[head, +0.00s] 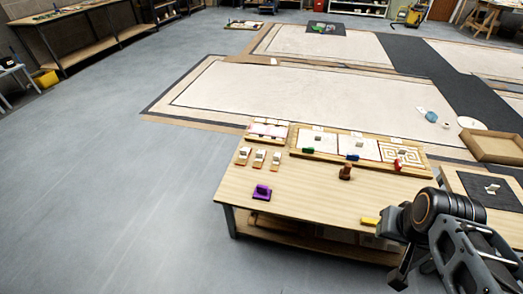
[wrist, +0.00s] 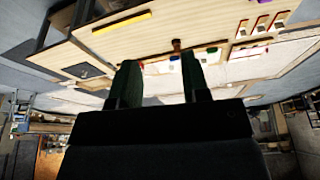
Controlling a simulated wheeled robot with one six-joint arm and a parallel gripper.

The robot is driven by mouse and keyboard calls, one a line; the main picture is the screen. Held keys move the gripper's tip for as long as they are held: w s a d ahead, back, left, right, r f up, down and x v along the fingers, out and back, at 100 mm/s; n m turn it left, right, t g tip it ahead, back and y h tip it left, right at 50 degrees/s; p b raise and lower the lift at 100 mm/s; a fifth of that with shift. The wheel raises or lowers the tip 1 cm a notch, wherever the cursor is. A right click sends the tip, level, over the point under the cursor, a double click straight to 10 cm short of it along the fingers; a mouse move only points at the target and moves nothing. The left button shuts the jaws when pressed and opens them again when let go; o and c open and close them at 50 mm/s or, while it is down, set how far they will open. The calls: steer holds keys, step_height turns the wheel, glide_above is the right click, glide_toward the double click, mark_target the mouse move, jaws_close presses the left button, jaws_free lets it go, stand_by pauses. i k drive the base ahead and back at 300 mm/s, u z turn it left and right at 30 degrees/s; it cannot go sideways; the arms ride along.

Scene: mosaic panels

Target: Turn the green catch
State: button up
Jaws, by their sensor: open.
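The green catch (head: 308,150) is a small green piece at the front left of a long wooden board (head: 345,162) with white panels, at the table's far edge. It also shows small in the wrist view (wrist: 211,50), where the scene is upside down, just right of the right finger's tip. My gripper (wrist: 160,60) is open with nothing between its two dark fingers. In the head view my arm stands at the lower right, over the table's right end, well apart from the green catch. Which way the catch is turned is too small to tell.
A blue piece (head: 352,156) and a red piece (head: 397,164) sit on the same board. A brown knob-like piece (head: 345,172) stands before it. A purple piece (head: 261,192), several white-and-orange pieces and a yellow bar (head: 370,221) lie on the table. The table's front middle is clear.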

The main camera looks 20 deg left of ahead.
mark_target(308, 149)
steer(key=u, duration=0.25)
steer(key=i, duration=1)
